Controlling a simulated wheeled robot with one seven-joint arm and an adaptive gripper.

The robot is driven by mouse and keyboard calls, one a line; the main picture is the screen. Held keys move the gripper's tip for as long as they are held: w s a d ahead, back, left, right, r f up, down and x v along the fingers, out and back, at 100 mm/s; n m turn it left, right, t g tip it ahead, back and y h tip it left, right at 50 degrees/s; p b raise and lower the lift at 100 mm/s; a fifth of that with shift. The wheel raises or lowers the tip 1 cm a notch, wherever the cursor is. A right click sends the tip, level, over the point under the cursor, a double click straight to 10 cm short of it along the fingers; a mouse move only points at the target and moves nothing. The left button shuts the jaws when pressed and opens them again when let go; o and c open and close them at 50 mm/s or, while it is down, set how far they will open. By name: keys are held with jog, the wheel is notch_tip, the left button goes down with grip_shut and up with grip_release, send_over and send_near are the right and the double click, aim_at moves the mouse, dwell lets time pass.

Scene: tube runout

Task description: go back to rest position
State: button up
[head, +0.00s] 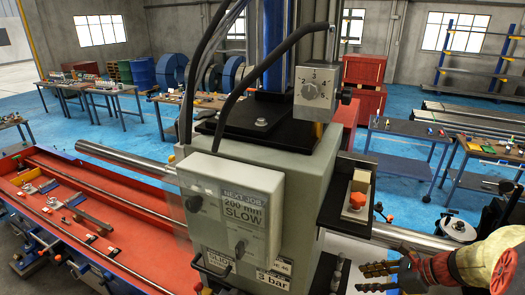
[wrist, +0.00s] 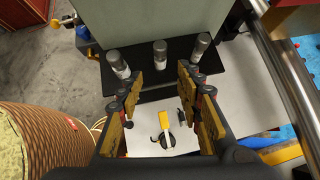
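My gripper (head: 374,277) is at the lower right of the head view, to the right of the grey machine housing (head: 285,160). In the wrist view my gripper (wrist: 158,84) has its two yellow-brown fingers spread apart, with nothing held between them. Three grey cylinders with pale bands, the left (wrist: 118,63), middle (wrist: 160,53) and right (wrist: 202,46), stand on a black ledge beyond the fingertips. A long steel tube (head: 130,160) emerges left of the housing, and a steel bar also shows right of it (head: 410,236).
The housing front carries a white box (head: 228,205) with knobs and a card reading "200 mm SLOW". A red bed (head: 70,180) with tools lies left. A small yellow-and-black item (wrist: 165,130) lies on a white surface below my gripper. Benches (head: 410,130) stand behind on blue floor.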

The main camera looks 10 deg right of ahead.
jog(key=s+a+f+n+g+h+b, duration=0.25)
jog(key=s+n+b, duration=0.2)
jog(key=n, duration=0.25)
jog(key=s+a+f+n+g+h+b, duration=0.1)
jog(key=s+a+f+n+g+b, duration=0.15)
jog(key=s+n, duration=0.4)
jog(key=s+a+f+n+t+h+b, duration=0.1)
jog(key=a+f+n+t+b, duration=0.1)
jog(key=a+n+b, duration=0.4)
jog(key=s+a+f+n+t+h+b, duration=0.1)
jog(key=a+f+n+b, duration=0.3)
jog(key=b, duration=0.9)
jog(key=a+n+t, duration=0.1)
jog(key=a+n, duration=0.2)
jog(key=a, duration=0.2)
jog(key=shift+s+f+h, duration=0.2)
jog(key=shift+s+h, duration=0.15)
jog(key=shift+s, duration=0.05)
